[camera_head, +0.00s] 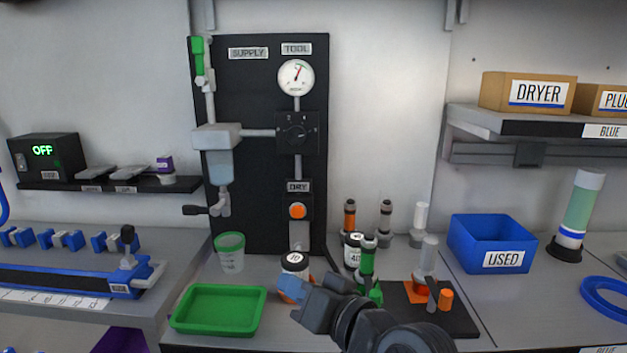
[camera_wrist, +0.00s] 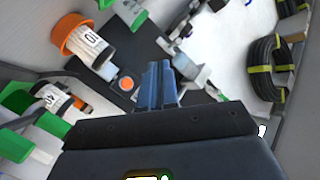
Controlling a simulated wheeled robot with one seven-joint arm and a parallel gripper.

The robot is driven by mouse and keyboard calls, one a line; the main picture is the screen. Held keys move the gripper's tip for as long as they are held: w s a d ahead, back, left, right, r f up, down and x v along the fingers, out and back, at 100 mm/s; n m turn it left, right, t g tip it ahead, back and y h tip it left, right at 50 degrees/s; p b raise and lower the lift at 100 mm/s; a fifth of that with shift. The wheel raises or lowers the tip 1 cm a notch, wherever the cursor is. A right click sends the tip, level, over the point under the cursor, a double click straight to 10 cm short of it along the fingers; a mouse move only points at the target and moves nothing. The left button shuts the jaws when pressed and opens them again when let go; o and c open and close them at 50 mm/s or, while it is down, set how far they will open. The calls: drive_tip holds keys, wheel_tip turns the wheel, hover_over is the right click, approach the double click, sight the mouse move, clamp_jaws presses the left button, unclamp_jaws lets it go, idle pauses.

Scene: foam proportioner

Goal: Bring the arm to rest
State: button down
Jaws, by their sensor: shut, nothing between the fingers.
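My gripper (camera_head: 292,283) is at the bottom middle of the head view, in front of the jar labelled 10 (camera_head: 294,262). Its blue fingers are together with nothing between them; the wrist view shows the closed fingers (camera_wrist: 161,82) pointing away. In the head view my arm comes in from the bottom, dark and bent, and hides part of the bench. The jar labelled 10 shows in the wrist view (camera_wrist: 86,42) with its orange lid, left of the fingers. I cannot tell whether the fingers touch the jar.
A green tray (camera_head: 218,327), clear cup with green rim (camera_head: 230,262) and several cartridges stand close by. The black panel (camera_head: 250,120) rises behind. A blue USED bin (camera_head: 490,225) is at right; a shelf (camera_head: 500,122) overhangs there.

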drive_tip(key=s+d+f+m+t+h, duration=0.2)
drive_tip(key=s+d+f+h, duration=0.2)
drive_tip(key=s+d+f, duration=0.5)
drive_tip(key=s+d+f+h, duration=0.1)
drive_tip(key=s+d+f, duration=0.15)
drive_tip(key=s, duration=0.25)
drive_tip(key=s+d+f+m+h, duration=0.1)
drive_tip(key=s+d+f+h, duration=0.1)
drive_tip(key=s+d, duration=0.3)
drive_tip(key=s+d+f+h, duration=0.1)
drive_tip(key=s+d+f, duration=0.1)
drive_tip(key=s, duration=0.4)
drive_tip(key=s+d+r+n+h, duration=0.1)
drive_tip(key=s+d+r, duration=0.2)
drive_tip(key=s, duration=0.6)
drive_tip(key=s+d+r+h, duration=0.2)
drive_tip(key=s+d+r, duration=0.1)
drive_tip(key=s, duration=0.7)
drive_tip(key=shift+r+n+t, duration=0.4)
drive_tip(key=shift+r, duration=0.45)
